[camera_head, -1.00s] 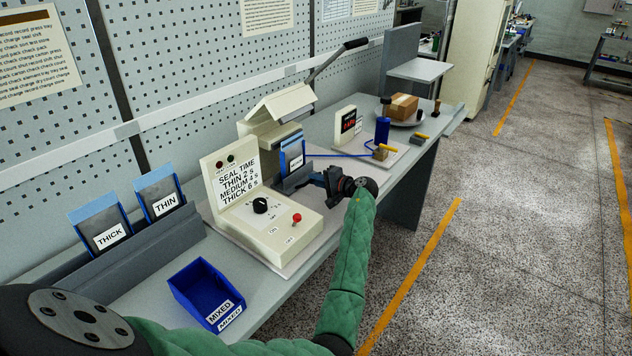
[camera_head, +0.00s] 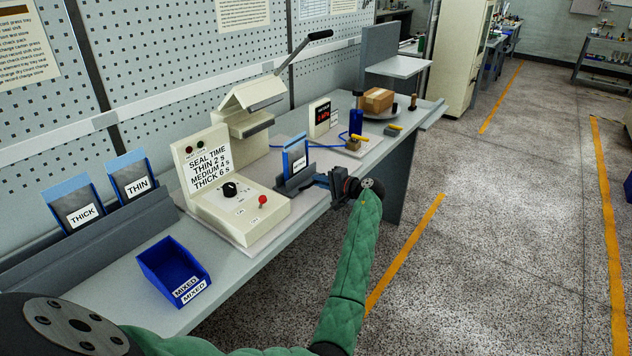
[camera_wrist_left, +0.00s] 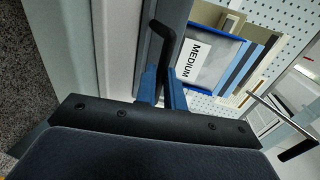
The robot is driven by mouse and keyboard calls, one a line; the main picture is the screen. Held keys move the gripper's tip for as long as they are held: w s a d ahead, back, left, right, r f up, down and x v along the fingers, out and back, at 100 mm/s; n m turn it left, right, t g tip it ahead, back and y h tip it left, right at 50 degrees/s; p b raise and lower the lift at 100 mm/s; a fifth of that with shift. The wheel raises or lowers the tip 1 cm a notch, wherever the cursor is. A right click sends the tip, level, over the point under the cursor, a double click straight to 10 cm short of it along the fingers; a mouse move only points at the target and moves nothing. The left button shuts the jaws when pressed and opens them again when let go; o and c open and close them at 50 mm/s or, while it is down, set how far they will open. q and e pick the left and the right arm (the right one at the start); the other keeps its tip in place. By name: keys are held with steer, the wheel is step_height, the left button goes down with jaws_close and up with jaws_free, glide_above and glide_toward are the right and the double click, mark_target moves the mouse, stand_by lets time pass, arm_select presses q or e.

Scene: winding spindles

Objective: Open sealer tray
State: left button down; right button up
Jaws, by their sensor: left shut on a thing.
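The sealer (camera_head: 238,118) is a cream machine with a raised hood, a dial and a red knob on its panel. Its grey tray (camera_head: 292,184) stands out in front of the sealing head and holds an upright blue pouch (camera_head: 295,152). The left wrist view shows the pouch labelled MEDIUM (camera_wrist_left: 205,60). My left gripper (camera_head: 321,181) is at the tray's near side. In the left wrist view its blue fingers (camera_wrist_left: 163,92) are shut on the dark bent tray handle (camera_wrist_left: 161,42). My right gripper is not in view.
A blue MIXED bin (camera_head: 173,272) stands at the bench's near end. THICK (camera_head: 77,207) and THIN (camera_head: 131,180) pouches stand in a grey rack. A long lever (camera_head: 303,48) rises behind the sealer. A box (camera_head: 376,100) and small tools sit farther along the bench. The floor aisle is clear.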

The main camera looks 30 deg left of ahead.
arm_select(q)
steer(key=shift+d+f, duration=0.1)
steer(key=shift+d, duration=0.35)
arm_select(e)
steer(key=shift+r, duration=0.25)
arm_select(q)
steer(key=c, duration=1.5)
jaws_free()
steer(key=shift+a, duration=0.1)
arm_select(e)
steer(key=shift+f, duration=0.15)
